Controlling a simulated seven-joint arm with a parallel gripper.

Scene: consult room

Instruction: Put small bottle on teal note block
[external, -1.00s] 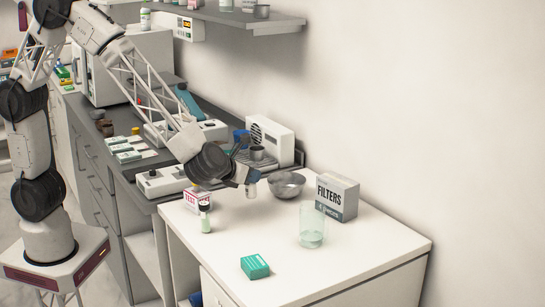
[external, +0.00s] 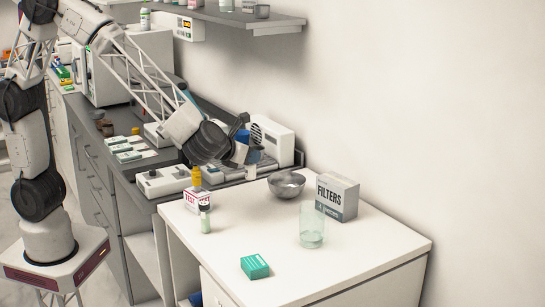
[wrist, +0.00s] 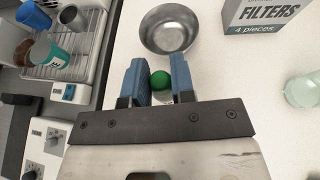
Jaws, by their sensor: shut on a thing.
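My gripper (external: 244,158) is above the back part of the white table and is shut on a small bottle (external: 251,172) with a whitish body. In the wrist view the bottle's green cap (wrist: 160,80) shows between the two blue fingers (wrist: 159,66); most of its body is hidden. The bottle looks raised off the table. The teal note block (external: 255,266) lies flat near the table's front, well apart from my gripper, with its top bare. It is out of the wrist view.
A metal bowl (external: 286,184), a filters box (external: 337,197) and a clear glass (external: 312,228) stand on the right. A dark-capped bottle (external: 205,219), a test box (external: 197,199) and a yellow bottle (external: 196,176) stand at left. The table around the block is clear.

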